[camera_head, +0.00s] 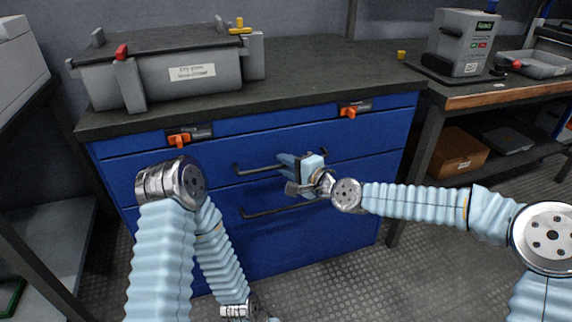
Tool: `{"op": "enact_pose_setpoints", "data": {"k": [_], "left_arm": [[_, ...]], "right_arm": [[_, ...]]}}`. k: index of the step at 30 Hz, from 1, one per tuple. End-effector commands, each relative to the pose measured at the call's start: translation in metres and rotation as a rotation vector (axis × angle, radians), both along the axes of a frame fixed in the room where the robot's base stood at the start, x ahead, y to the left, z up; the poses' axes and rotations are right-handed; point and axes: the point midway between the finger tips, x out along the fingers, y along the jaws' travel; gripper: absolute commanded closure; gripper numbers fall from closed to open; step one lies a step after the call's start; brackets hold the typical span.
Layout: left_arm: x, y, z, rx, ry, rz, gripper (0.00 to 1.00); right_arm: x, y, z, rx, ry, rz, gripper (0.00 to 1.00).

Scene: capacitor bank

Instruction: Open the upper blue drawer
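The blue drawer cabinet (130,170) stands under a dark worktop, and its drawers look shut. The upper blue drawer (220,158) has a dark bar handle (255,169). A second bar handle (275,210) sits on the drawer below.
Two orange latches (179,140) (348,111) sit on the strip below the worktop. A grey lidded box (160,75) stands on top. To the right, a bench (490,97) carries a grey device (463,42), with a cardboard box (458,152) below. The metal floor (350,285) is clear.

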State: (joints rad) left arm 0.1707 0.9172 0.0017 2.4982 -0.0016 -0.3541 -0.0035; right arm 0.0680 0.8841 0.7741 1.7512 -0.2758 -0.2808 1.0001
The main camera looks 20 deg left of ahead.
Motion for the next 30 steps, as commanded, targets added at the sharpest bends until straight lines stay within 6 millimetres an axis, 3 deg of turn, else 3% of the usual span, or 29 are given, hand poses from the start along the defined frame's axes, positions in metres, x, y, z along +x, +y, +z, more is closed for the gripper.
{"op": "enact_pose_setpoints", "data": {"k": [9,15,30], "left_arm": [[0.0001,0.0001,0.0001,0.000,0.000,0.000,0.57],[0.0001,0.0001,0.0001,0.000,0.000,0.000,0.57],[-0.0001,-0.0003,-0.0048,-0.001,0.001,0.000,0.57]], "right_arm": [[0.0025,0.0036,-0.0011,-0.002,0.000,-0.001,0.77],[0.0024,0.0034,-0.0012,-0.001,0.000,0.000,1.00],[-0.0021,0.0000,-0.0033,-0.002,0.001,0.000,1.00]]}}
